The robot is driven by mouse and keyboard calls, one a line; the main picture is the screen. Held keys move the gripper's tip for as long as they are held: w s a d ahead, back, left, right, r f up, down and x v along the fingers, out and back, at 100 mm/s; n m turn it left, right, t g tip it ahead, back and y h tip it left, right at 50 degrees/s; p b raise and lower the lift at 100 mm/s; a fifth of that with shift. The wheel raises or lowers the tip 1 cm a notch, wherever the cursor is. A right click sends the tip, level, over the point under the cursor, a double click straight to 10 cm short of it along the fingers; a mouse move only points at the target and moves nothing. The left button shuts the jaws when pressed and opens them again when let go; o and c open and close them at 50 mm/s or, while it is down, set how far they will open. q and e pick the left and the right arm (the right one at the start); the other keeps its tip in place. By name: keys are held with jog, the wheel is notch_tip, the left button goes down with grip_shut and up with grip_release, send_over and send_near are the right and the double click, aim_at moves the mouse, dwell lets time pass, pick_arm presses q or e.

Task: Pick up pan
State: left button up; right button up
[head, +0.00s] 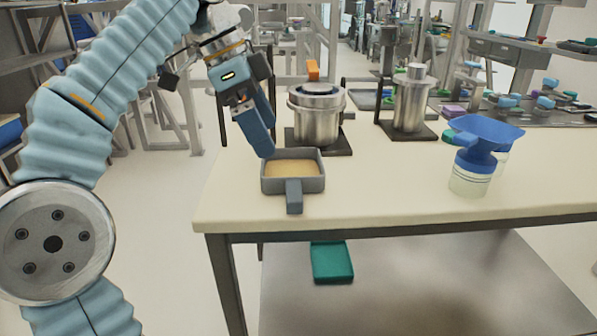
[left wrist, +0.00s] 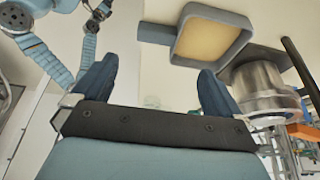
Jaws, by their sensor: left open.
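The pan (head: 264,186) is a small square grey pan with a tan bottom, on the left part of the table top. Its short handle (head: 294,196) points toward the table's front edge. My left gripper (head: 266,150) is just behind the pan's back left corner, fingers pointing down. In the left wrist view the gripper (left wrist: 158,88) has its two blue fingers wide apart with nothing between them. The pan (left wrist: 243,22) shows beyond the fingers, toward the top right, with its handle (left wrist: 156,33) pointing left. My right gripper is in neither view.
The pale table (head: 390,185) has free room right of the pan. A metal pot device (head: 318,125) stands just behind the pan, and a metal cylinder (head: 409,108) further right. A blue funnel (head: 484,135) sits on a jar (head: 469,181). A green box (head: 332,262) lies below on the lower shelf.

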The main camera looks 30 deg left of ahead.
pick_arm(q)
jog(key=b, duration=0.2)
send_over(291, 189)
jog(key=a, duration=0.2)
notch_tip(291, 189, down, 5)
jog(key=f, duration=0.2)
jog(key=d+f, duration=0.1)
jog(key=f+b, duration=0.1)
jog(key=f, duration=0.1)
jog(key=shift+s+d+f, duration=0.15)
jog(key=shift+d+f, duration=0.2)
jog(key=c, duration=1)
